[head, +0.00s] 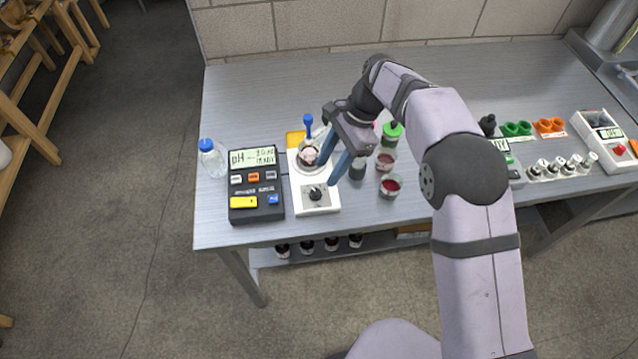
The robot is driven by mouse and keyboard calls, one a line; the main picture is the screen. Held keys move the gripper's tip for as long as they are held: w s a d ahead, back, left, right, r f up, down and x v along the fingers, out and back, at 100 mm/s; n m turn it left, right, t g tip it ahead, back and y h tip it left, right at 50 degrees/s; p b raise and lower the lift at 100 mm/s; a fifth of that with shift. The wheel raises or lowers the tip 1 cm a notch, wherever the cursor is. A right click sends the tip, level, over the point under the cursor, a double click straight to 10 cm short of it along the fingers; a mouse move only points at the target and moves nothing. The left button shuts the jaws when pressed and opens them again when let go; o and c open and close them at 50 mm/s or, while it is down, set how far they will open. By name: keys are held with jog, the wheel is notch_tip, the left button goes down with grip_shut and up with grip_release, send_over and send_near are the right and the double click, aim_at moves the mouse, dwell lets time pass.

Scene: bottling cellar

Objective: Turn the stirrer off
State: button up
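The stirrer (328,206) is a white box on the steel bench, left of centre in the head view. A black knob (316,194) sits on its grey front panel. A beaker (305,166) with pinkish-red contents stands on its rear part, and a blue-topped probe (308,122) rises there. My gripper (326,175) reaches in from the right with its two blue fingers apart. Nothing shows between them. The fingertips appear over the stirrer, between beaker and knob and slightly right of the knob. One finger covers part of the beaker's right side. I cannot tell whether they touch anything.
A dark pH meter (256,216) stands just left of the stirrer, with a blue-capped bottle (211,160) beyond it. Cups of red liquid (391,187) and a green-topped bottle (392,134) stand close on the right. The bench's back left is clear.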

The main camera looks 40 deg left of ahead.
aim_at(315, 191)
jog(key=shift+p+x, duration=1.15)
jog(key=shift+x, duration=2.5)
grip_shut()
